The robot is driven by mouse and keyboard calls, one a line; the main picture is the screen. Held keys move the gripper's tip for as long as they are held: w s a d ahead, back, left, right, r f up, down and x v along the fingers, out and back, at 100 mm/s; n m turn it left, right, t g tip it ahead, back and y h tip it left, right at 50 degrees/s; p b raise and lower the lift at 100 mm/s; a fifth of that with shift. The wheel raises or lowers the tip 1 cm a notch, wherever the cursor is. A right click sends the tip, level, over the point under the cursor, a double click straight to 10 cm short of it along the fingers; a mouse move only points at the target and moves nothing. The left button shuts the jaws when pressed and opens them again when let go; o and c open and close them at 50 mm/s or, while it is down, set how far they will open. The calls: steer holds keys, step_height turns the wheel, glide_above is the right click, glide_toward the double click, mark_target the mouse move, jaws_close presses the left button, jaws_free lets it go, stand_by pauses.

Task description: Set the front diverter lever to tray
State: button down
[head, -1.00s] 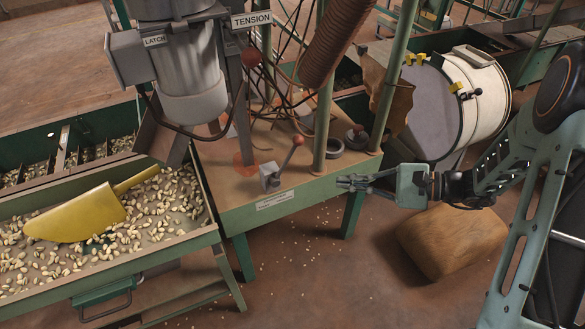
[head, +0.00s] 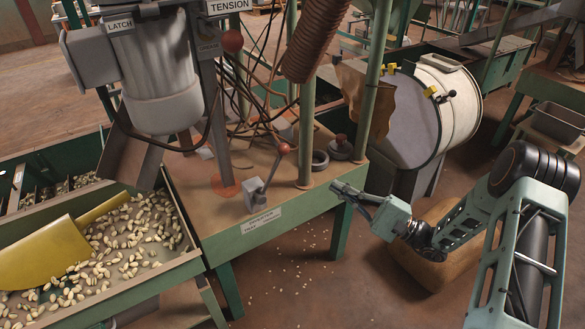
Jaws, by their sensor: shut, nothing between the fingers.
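The front diverter lever (head: 272,168) stands at the front edge of the green-framed table (head: 297,208). It has a grey block base and a rod tilted up to the right, ending in a reddish knob (head: 284,148). A small label (head: 261,220) is on the table edge below it; its text is too small to read. My gripper (head: 337,189) is shut and empty, at the table's front right corner, to the right of the lever and apart from it. The gripper points left.
A tray of nuts (head: 190,262) with a yellow scoop (head: 45,256) lies at left. Green posts (head: 309,115), hanging cables and a hopper (head: 155,75) marked LATCH rise behind the lever. A white drum (head: 448,110) stands at right. Floor in front is mostly clear.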

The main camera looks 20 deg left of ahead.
steer(key=shift+a, duration=0.1)
steer(key=b, duration=0.2)
glide_toward(273, 173)
steer(key=w+a+r, duration=0.2)
steer(key=w+a, duration=0.1)
steer(key=w, duration=0.3)
steer(key=shift+s+a+r, duration=1)
steer(key=shift+s+r, duration=0.05)
steer(key=shift+r, duration=0.1)
steer(key=shift+s+a+r+n, duration=0.15)
steer(key=shift+s+n, duration=0.05)
steer(key=shift+n, duration=0.2)
